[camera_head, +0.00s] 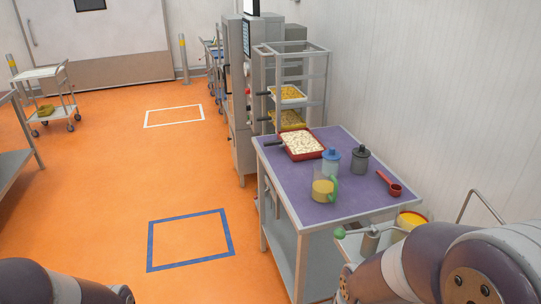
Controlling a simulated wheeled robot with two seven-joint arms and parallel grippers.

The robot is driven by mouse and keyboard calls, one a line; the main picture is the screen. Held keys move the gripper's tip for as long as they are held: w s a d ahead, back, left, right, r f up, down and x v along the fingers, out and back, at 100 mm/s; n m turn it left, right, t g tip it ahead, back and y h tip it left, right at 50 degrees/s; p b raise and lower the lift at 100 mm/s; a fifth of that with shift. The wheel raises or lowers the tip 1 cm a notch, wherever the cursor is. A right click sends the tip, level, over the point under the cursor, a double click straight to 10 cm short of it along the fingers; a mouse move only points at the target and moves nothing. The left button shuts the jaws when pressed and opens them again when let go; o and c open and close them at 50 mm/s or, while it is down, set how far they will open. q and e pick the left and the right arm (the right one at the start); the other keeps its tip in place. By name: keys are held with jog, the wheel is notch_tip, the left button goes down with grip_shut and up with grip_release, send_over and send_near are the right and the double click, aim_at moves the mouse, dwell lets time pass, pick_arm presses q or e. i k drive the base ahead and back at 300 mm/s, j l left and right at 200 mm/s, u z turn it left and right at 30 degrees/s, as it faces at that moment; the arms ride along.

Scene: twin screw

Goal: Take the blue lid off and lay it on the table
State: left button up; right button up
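The blue lid (332,153) sits on top of a clear jar (330,167) on the purple-topped table (290,182). The jar stands upright, and the pitcher in front hides part of its lower side. My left arm shows only at the bottom left corner and my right arm at the bottom right. Neither gripper can be made out. Both arms are well apart from the jar, on the near side.
A dark-lidded grey jar (360,160) stands right beside the clear one. A green-handled pitcher (323,189) with yellow contents is in front. A red tray (302,146) lies behind, a red scoop (393,188) at right. The table's front left is bare.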

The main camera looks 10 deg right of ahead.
aim_at(330, 154)
jog(key=i+u, duration=0.1)
jog(key=i, duration=0.65)
jog(key=i+l+u, duration=0.15)
jog(key=i, duration=0.6)
jog(key=i+l+u, duration=0.1)
jog(key=i, duration=0.6)
